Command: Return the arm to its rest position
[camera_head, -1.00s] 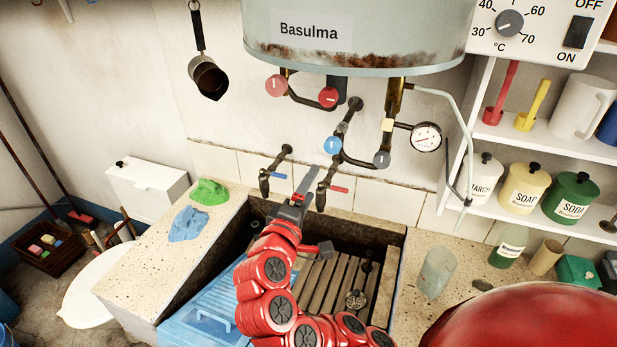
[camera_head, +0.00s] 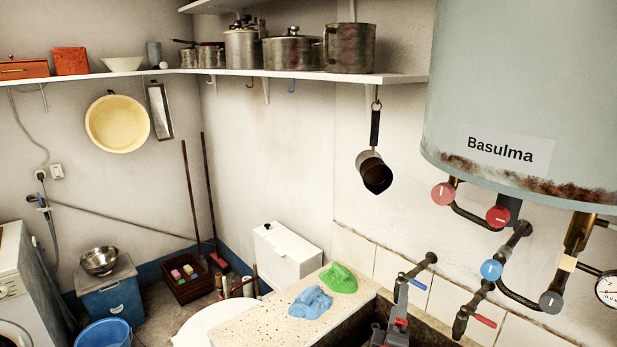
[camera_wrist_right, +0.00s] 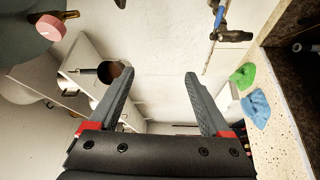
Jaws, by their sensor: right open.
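My right gripper (camera_head: 402,292) shows at the bottom of the head view, over the back of the stone trough (camera_head: 350,325). It overlaps the blue-handled tap (camera_head: 418,270) there, and I cannot tell from this view how close they are. In the right wrist view its two fingers (camera_wrist_right: 160,76) are spread apart with nothing between them. The blue-handled tap also shows at the top of that view (camera_wrist_right: 218,22), apart from the fingers. Most of my right arm is below the head view. My left gripper is not in view.
A red-handled tap (camera_head: 475,308) and the boiler (camera_head: 530,90) with its valves are to the right. A green cloth (camera_head: 340,279) and a blue cloth (camera_head: 310,301) lie on the trough's ledge. A dark pot (camera_head: 373,172) hangs on the wall. A white box (camera_head: 288,258) stands behind.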

